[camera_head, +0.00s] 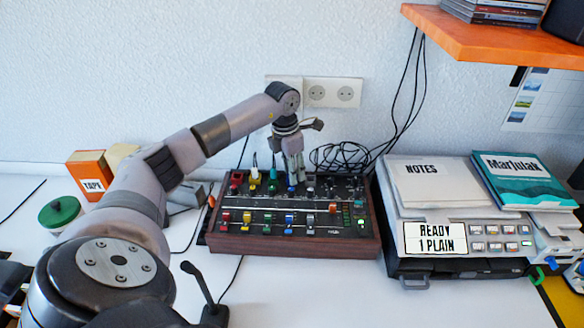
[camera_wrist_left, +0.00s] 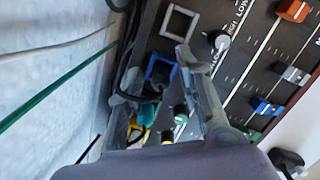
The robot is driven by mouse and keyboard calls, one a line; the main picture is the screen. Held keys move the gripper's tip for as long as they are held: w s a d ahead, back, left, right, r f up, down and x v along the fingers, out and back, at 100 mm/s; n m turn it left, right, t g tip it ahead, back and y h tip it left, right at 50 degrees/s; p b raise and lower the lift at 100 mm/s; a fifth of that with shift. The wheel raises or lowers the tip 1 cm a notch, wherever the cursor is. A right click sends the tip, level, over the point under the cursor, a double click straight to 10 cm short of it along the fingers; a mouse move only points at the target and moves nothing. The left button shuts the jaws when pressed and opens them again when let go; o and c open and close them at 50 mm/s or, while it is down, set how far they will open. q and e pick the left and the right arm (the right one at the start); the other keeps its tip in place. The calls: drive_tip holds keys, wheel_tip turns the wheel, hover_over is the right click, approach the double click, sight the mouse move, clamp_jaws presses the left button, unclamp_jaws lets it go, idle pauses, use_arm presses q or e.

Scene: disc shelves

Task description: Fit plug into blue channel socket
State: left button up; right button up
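My left gripper (camera_head: 293,172) points down over the back row of sockets on the wood-sided mixer (camera_head: 250,246). In the left wrist view, a grey finger (camera_wrist_left: 207,95) lies beside the square blue socket frame (camera_wrist_left: 160,68). The inside of this frame looks dark, and a black cable or part crosses its lower edge. I see no blue plug clearly, and cannot tell whether one is between the fingers. A teal plug (camera_head: 272,184) and a yellow plug (camera_head: 254,178) stand in neighbouring sockets. My right gripper is not in view.
A grey square frame (camera_wrist_left: 180,22) adjoins the blue one. A coil of black cable (camera_head: 340,157) lies behind the mixer. A device with a notes booklet (camera_head: 428,182) stands to the right. An orange tape box (camera_head: 88,174) and green-lidded jar (camera_head: 60,212) are left.

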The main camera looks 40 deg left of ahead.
use_arm(q)
wheel_tip(320, 180, up, 13)
drive_tip(key=s, duration=0.1)
drive_tip(key=shift+s+a, duration=0.2)
idle(0.8)
